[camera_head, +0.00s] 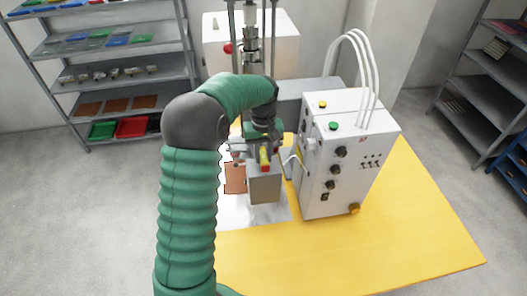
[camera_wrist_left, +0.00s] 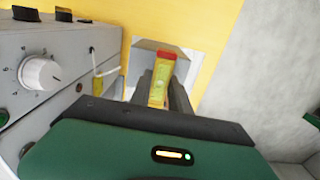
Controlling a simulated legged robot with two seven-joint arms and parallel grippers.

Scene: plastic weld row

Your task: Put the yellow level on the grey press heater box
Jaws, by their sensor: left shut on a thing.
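The yellow level (camera_head: 264,157) has red ends and stands out above the grey press heater box (camera_head: 264,188) in the head view. In the left wrist view the level (camera_wrist_left: 160,82) sits between the two dark fingers of my left gripper (camera_wrist_left: 163,90), with the grey box (camera_wrist_left: 146,56) behind it. My left gripper (camera_head: 262,152) is shut on the level, over the top of the box. I cannot tell whether the level touches the box top. Part of the level is hidden by the fingers. My right gripper is not in view.
A white control cabinet (camera_head: 340,155) with knobs and cables stands close to the right on the yellow table (camera_head: 400,240). The press column (camera_head: 252,45) rises behind. A brown plate (camera_head: 234,178) is left of the box. Shelves (camera_head: 120,70) stand at the back left.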

